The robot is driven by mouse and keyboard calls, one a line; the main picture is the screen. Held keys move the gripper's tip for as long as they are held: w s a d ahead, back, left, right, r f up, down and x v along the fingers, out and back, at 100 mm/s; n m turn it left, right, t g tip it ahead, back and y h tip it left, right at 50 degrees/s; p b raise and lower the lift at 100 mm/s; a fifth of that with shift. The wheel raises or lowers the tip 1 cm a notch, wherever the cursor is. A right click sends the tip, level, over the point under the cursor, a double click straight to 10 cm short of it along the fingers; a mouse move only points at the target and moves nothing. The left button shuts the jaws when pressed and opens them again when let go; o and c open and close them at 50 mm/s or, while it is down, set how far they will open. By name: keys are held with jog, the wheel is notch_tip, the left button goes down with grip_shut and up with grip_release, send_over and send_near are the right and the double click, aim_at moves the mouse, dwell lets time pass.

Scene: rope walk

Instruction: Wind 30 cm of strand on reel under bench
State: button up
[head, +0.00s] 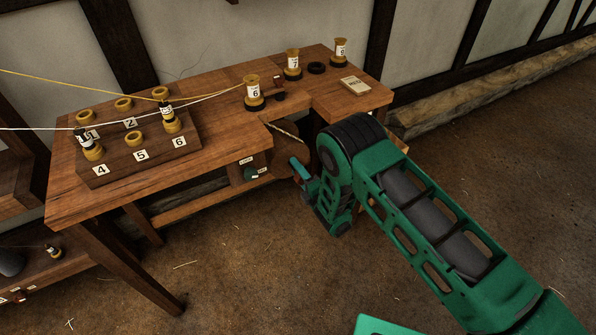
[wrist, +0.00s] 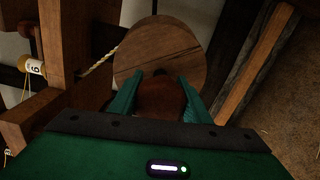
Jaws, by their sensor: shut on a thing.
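The wooden reel (head: 290,150) sits under the bench, partly hidden behind my arm. In the wrist view its round face (wrist: 155,48) fills the top middle. A pale twisted strand (wrist: 102,58) runs from the left to the reel's edge; in the head view the strand (head: 284,131) drops through the bench's notch. My gripper (wrist: 163,78) is shut on a reddish-brown handle (wrist: 162,100) in front of the reel face. In the head view my gripper (head: 302,174) is beside the reel, partly hidden by my own wrist.
The bench (head: 215,105) carries a block (head: 145,155) with numbered, yellow-topped pegs, spools 6 (head: 253,92), 7 (head: 293,65) and 9 (head: 340,50), and a small labelled block (head: 355,86). A panel with a dark green knob (head: 251,174) hangs under the bench edge. Floor at right is clear.

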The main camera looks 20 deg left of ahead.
jog(key=m, duration=0.4)
jog(key=shift+w+d+f+m, duration=0.15)
jog(key=shift+d+f+m, duration=0.05)
jog(key=shift+m, duration=0.1)
jog(key=m, duration=0.3)
jog(key=shift+m, duration=0.4)
jog(key=m, duration=0.8)
jog(key=shift+f, duration=0.1)
jog(key=m, duration=0.4)
jog(key=shift+m, duration=0.3)
jog(key=m, duration=0.3)
jog(key=shift+m, duration=0.3)
jog(key=m, duration=0.3)
jog(key=shift+m, duration=0.3)
jog(key=shift+s+m, duration=0.2)
jog(key=shift+m, duration=1.5)
